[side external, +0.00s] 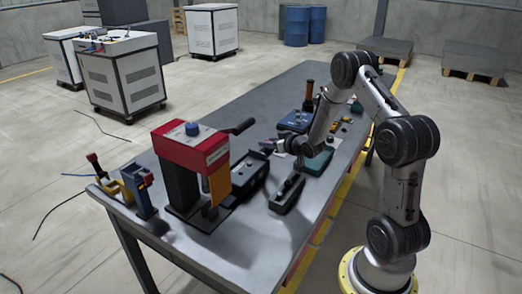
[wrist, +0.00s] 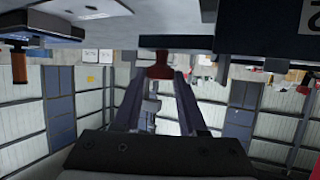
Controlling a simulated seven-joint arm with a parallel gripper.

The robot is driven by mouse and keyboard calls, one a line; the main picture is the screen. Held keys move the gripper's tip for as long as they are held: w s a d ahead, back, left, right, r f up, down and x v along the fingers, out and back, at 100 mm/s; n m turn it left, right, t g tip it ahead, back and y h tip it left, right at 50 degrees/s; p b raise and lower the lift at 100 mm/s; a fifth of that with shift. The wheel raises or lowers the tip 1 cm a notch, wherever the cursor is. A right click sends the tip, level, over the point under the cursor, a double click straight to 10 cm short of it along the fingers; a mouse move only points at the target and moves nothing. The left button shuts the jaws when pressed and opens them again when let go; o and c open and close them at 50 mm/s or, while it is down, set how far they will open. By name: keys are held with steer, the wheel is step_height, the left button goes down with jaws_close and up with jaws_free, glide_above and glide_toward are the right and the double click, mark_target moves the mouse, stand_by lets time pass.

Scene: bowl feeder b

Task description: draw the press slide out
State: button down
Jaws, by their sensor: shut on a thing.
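The press (side external: 190,150) has a red head and a dark body and stands near the left end of the table. Its dark slide unit (side external: 250,177) lies at its right side on the table. My gripper (side external: 272,147) is low beside the slide's far right end. In the wrist view, which is upside down, my gripper (wrist: 160,76) has its fingers shut on a reddish-brown knob (wrist: 160,66). The knob sits at a dark flat bar (wrist: 175,42), which I take for the slide. A large dark block (wrist: 265,32) is beside it. How far the slide is out is unclear.
A black narrow tray (side external: 287,194) lies right of the slide. A teal box (side external: 318,160) and a blue device (side external: 297,120) are near my gripper. Blue and yellow clamps (side external: 135,188) stand at the left end. The front of the table (side external: 245,245) is bare.

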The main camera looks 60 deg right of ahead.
steer(key=shift+d, duration=1.15)
steer(key=shift+c, duration=2.3)
jaws_free()
steer(key=shift+a, duration=0.1)
steer(key=shift+s+r, duration=0.1)
steer(key=shift+s, duration=0.1)
steer(key=v, duration=1.3)
steer(key=shift+a, duration=0.2)
steer(key=shift+s+r, duration=0.1)
